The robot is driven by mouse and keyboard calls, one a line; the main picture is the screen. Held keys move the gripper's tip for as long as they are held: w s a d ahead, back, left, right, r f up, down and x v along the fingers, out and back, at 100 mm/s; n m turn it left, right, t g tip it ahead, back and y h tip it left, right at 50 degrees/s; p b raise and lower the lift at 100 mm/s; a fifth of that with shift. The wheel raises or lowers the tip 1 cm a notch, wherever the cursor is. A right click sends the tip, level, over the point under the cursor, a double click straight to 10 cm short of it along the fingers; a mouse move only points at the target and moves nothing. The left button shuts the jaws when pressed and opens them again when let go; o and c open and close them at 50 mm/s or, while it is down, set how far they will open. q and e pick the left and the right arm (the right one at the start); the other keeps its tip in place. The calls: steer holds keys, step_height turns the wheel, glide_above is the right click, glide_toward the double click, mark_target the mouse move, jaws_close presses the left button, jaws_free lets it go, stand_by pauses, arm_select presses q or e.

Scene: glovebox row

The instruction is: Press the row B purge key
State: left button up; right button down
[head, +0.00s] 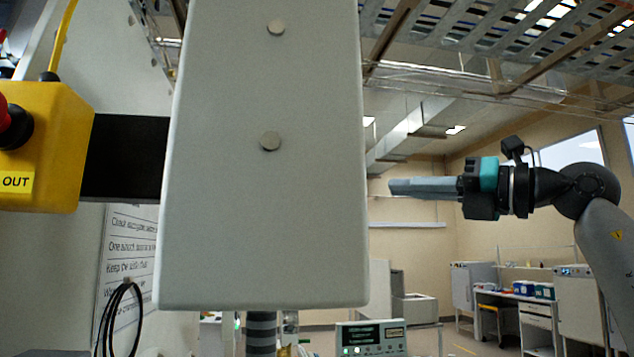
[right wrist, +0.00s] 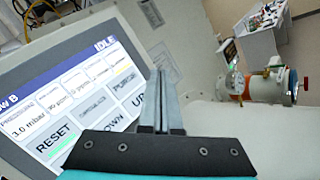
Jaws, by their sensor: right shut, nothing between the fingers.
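The row B touch panel (right wrist: 25,78) shows in the right wrist view, tilted, with "IDLE" at its top. Its purge key (right wrist: 122,86) is a pale tile near the screen's right side, left of my fingers. The reset key (right wrist: 56,141) and keys partly reading "DOWN" and "UP" are nearby. My right gripper (right wrist: 160,76) is shut and empty, its fingers in front of the panel's right edge. Whether it touches cannot be told. In the head view my right gripper (head: 393,187) points left toward a large grey housing (head: 265,225). My left gripper is not in view.
A yellow box (head: 55,140) with a red button and an "OUT" label sits at the left on a black bracket. A wire tray (head: 480,25) hangs overhead. An orange-collared fitting (right wrist: 236,85) is right of the fingers. Benches (head: 515,300) stand far back.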

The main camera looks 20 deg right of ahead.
steer(key=w+a, duration=0.2)
steer(key=a, duration=0.6)
steer(key=shift+a, duration=0.35)
steer(key=shift+w, duration=0.1)
stand_by(1.9)
steer(key=shift+a+p, duration=0.3)
steer(key=shift+a, duration=0.1)
steer(key=shift+w+a, duration=0.15)
steer(key=shift+a, duration=0.25)
stand_by(0.6)
steer(key=shift+d, duration=0.15)
steer(key=shift+s+d, duration=0.2)
steer(key=shift+d, duration=0.5)
steer(key=shift+s+d, duration=0.2)
steer(key=shift+d, duration=0.6)
steer(key=shift+s+d, duration=0.2)
steer(key=shift+d, duration=0.65)
steer(key=shift+s+d, duration=0.2)
steer(key=shift+d, duration=0.6)
